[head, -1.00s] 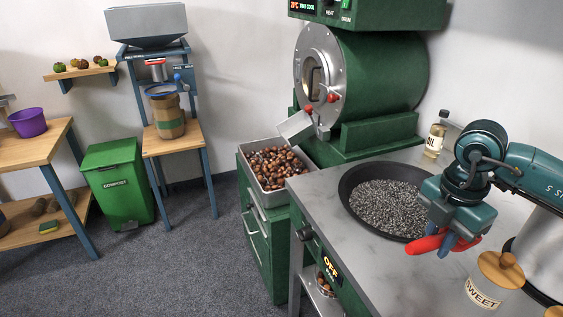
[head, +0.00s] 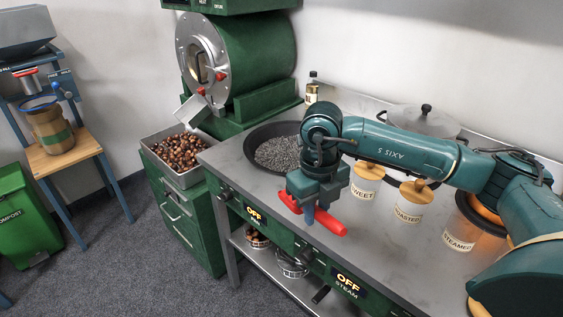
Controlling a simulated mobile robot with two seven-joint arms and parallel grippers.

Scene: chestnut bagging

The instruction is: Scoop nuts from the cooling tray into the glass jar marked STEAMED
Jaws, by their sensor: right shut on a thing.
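The cooling tray (head: 186,180) is a grey metal tray filled with brown nuts, under the roaster's chute at the left. The glass jar marked STEAMED (head: 458,243) stands on the counter at the right, partly hidden by my right arm; its contents are hard to make out. My right gripper (head: 309,213) points down over the counter's front edge, right of the tray and left of the jar. It is shut on a red handle (head: 331,223); no scoop bowl can be made out. My left gripper is out of view.
A black pan (head: 249,149) of grey grains sits behind my right gripper. Jars marked SWEET (head: 361,190) and ROASTED (head: 408,212) with wooden lids stand left of the STEAMED jar. A lidded pot (head: 424,120) and a bottle (head: 312,90) stand at the back. The green roaster (head: 252,60) rises behind the tray.

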